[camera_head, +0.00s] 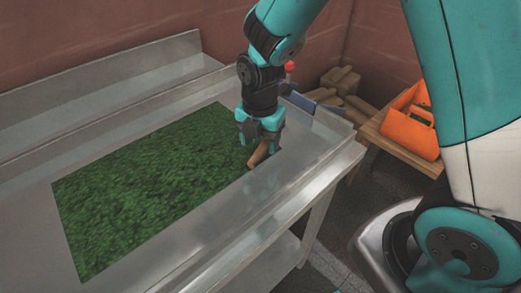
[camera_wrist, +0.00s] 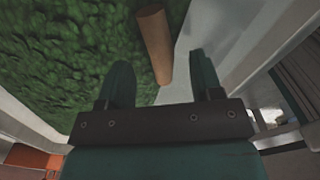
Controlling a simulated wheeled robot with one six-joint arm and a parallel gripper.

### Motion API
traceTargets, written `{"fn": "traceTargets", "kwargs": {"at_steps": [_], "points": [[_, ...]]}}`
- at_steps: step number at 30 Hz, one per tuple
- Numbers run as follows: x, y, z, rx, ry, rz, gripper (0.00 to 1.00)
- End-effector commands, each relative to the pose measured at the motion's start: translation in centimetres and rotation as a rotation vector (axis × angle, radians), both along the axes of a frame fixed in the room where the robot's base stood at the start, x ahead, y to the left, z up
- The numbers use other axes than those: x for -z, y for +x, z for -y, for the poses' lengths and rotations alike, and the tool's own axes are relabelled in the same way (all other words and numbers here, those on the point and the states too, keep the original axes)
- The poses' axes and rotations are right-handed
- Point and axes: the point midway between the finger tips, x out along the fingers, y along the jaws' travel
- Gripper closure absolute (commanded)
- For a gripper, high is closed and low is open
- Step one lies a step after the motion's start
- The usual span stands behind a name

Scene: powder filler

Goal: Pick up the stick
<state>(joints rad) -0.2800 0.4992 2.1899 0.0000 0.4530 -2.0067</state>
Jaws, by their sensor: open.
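The stick (camera_head: 258,156) is short, brown and round. In the head view it lies at the right end of the green mat, near the mat's edge. My gripper (camera_head: 260,128) is just above and beside it, pointing down. In the wrist view the stick (camera_wrist: 154,45) runs from the top edge down towards the gap between the fingers. My gripper (camera_wrist: 160,82) is open there, with one finger on each side of the stick's near end. I cannot tell whether either finger touches it. In the head view the fingers hide part of the stick's surroundings.
The green mat (camera_head: 140,185) lies on a metal table (camera_head: 220,215) with a raised rim (camera_head: 310,165). An orange box (camera_head: 408,125) stands on a low wooden table (camera_head: 400,150) at the right. A blue object (camera_head: 298,101) and a red knob (camera_head: 290,66) are behind my gripper.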

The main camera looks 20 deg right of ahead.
Motion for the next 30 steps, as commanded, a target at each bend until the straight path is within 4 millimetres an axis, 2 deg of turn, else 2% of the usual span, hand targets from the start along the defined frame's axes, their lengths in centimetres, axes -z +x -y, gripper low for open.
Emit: {"fn": "traceTargets", "kwargs": {"at_steps": [3, 6, 13, 14, 18, 21, 30], "points": [[1.8, 0.0, -0.1, 0.0, 0.0, -0.004, 0.4], [2.6, 0.1, -0.1, 0.0, 0.0, -0.001, 0.4], [2.9, 0.1, -0.1, 0.0, 0.001, 0.001, 0.4], [2.9, 0.1, -0.1, 0.0, 0.001, 0.001, 0.43], [2.8, 0.1, -0.1, 0.0, 0.001, 0.001, 0.75], [2.8, 0.1, -0.1, 0.0, 0.001, 0.001, 0.93], [2.7, 0.1, -0.1, 0.0, 0.001, 0.002, 0.94]]}}
